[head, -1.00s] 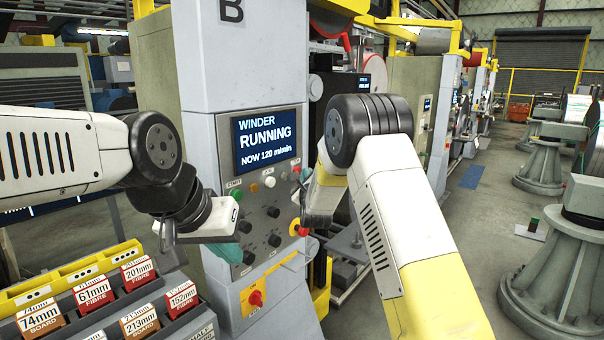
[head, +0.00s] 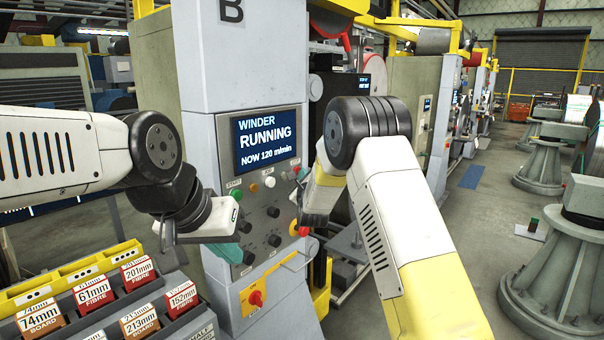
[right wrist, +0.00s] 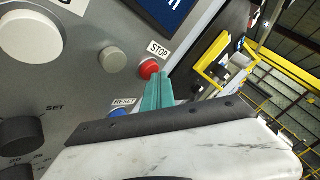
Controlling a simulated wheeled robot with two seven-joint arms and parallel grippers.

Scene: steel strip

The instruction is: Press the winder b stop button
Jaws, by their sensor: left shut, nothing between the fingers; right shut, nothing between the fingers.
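The winder B control panel (head: 265,215) stands in the head view, its screen (head: 265,140) reading WINDER RUNNING, NOW 120 m/min. The red stop button (head: 304,172) is at the panel's upper right. In the right wrist view it is the red button (right wrist: 149,68) below the STOP label. My right gripper (right wrist: 157,88) is shut and empty, its teal fingertips right by the button's lower edge; I cannot tell whether they touch. In the head view the right gripper (head: 299,195) partly covers the panel's right edge. My left gripper (head: 232,252) is shut, in front of the panel's lower left.
A blue RESET button (right wrist: 120,113) is close to the right fingers. A red emergency knob (head: 299,230) and a red-yellow switch (head: 256,298) lie lower. Black knobs fill the panel. A rack of labelled blocks (head: 92,292) stands at lower left. The aisle at right has pedestals.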

